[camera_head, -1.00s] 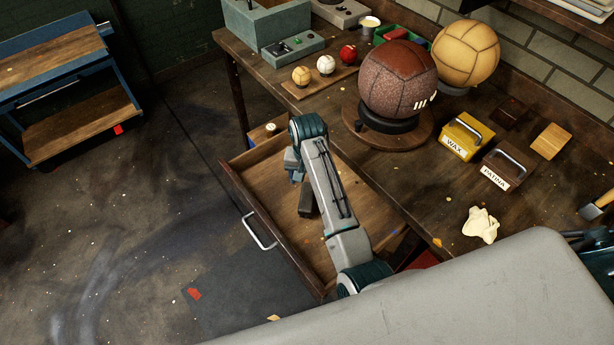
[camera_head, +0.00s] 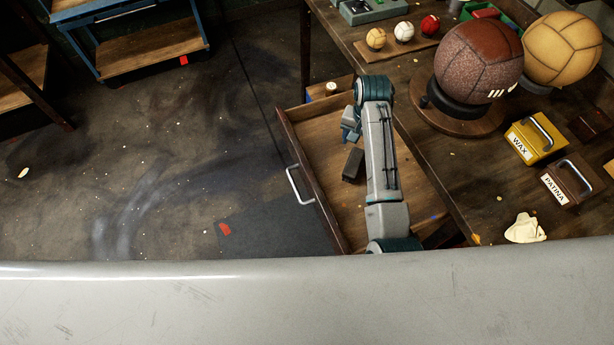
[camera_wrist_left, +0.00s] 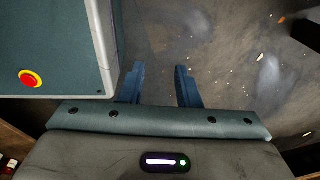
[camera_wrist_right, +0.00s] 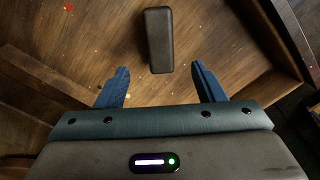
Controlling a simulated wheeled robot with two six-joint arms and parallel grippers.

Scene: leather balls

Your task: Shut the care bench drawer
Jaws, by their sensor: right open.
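The care bench drawer (camera_head: 325,150) stands open, pulled out to the left of the bench. Its pale metal handle (camera_head: 300,186) is on the front panel. A dark oblong block (camera_head: 353,164) lies inside; it also shows in the right wrist view (camera_wrist_right: 158,40). My right gripper (camera_head: 350,128) is over the drawer, empty, its blue fingers apart in the right wrist view (camera_wrist_right: 160,72); the block lies just beyond the fingertips. My left gripper (camera_wrist_left: 159,68) shows only in its wrist view, open and empty above the floor, beside my teal body panel. The drawer's near end is partly hidden by my arm.
The bench top (camera_head: 420,150) holds a brown leather ball (camera_head: 478,62) on a stand, a yellow ball (camera_head: 562,50), a wax box (camera_head: 535,138), a patina box (camera_head: 568,182) and a cloth (camera_head: 525,229). Floor left of the drawer is clear; a blue cart (camera_head: 140,40) stands farther back.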

